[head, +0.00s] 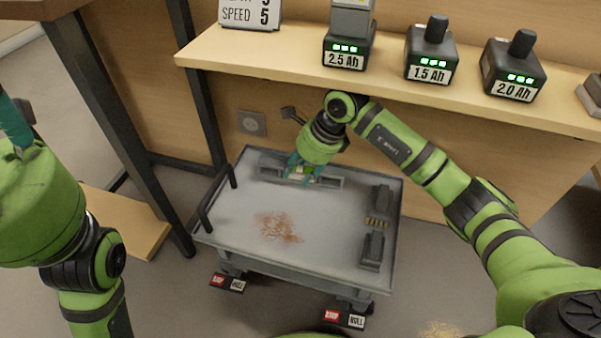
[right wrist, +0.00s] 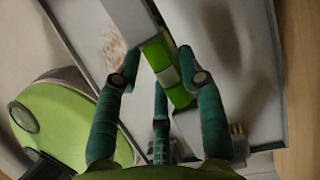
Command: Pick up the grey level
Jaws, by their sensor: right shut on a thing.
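The grey level (head: 270,168) is a long bar at the far side of the grey cart's top. In the right wrist view the level (right wrist: 127,18) shows a bright green middle section. My right gripper (head: 303,172) is over the middle of the level, pointing down. In the right wrist view its teal fingers (right wrist: 161,82) are closed around the green section. I cannot tell whether the level touches the cart top. My left gripper (head: 14,122) shows only in part at the left edge, far from the level, and its opening is hidden.
The cart (head: 330,235) has a rusty stain (head: 278,227), a dark handle (head: 212,203) on the left and dark blocks (head: 373,247) on the right. A wooden shelf (head: 290,62) with several batteries (head: 430,58) overhangs behind. The cart's middle is free.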

